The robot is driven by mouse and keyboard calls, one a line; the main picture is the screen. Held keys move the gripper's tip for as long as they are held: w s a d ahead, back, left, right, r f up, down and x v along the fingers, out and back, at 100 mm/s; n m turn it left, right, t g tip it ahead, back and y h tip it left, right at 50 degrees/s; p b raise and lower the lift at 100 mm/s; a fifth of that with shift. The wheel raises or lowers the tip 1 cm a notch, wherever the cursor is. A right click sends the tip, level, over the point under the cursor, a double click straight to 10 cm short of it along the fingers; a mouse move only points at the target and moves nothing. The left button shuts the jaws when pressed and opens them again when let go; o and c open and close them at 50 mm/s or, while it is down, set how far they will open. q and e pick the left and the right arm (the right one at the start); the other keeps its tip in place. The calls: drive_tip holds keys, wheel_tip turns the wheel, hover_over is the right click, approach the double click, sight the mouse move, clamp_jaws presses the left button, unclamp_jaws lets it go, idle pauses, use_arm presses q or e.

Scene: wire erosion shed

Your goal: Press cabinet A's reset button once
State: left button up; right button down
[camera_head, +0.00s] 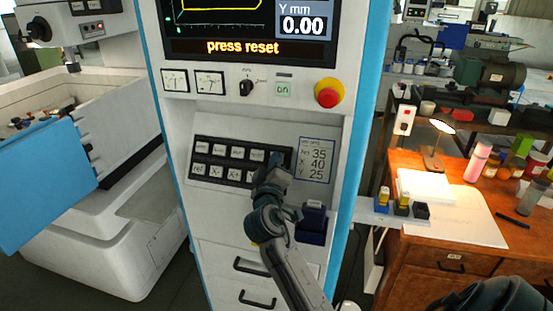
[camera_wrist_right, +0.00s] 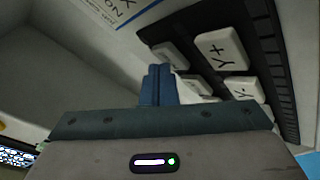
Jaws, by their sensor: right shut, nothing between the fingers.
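A white control cabinet (camera_head: 335,125) with blue edges stands in the middle of the head view; I see no letter A on it. Its screen (camera_head: 245,22) reads "press reset". Its sloped panel holds a black keypad (camera_head: 240,149) with two rows of pale keys. I cannot tell which key is the reset button. My right gripper (camera_head: 274,165) is shut and empty in front of the keypad's right end, hiding some keys. In the wrist view its blue fingertips (camera_wrist_right: 158,84) are close to a pale key left of the Y+ key (camera_wrist_right: 221,50); contact is unclear. My left gripper is out of view.
A red stop knob (camera_head: 328,92) on a yellow base sits above the keypad. A dark blue box (camera_head: 311,224) juts out beside my right wrist. A machine with a blue panel (camera_head: 45,180) stands left, an orange desk (camera_head: 450,245) right.

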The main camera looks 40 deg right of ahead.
drive_tip(key=shift+w+d+f, duration=0.1)
drive_tip(key=shift+f, duration=0.05)
idle(0.5)
drive_tip(key=shift+s+a+r, duration=0.45)
drive_tip(key=shift+a+r, duration=0.05)
drive_tip(key=s+a+r+p, duration=0.2)
drive_tip(key=a+r, duration=0.1)
drive_tip(key=shift+s+p, duration=0.3)
drive_tip(key=shift+p, duration=0.05)
drive_tip(key=shift+f, duration=0.1)
idle(0.9)
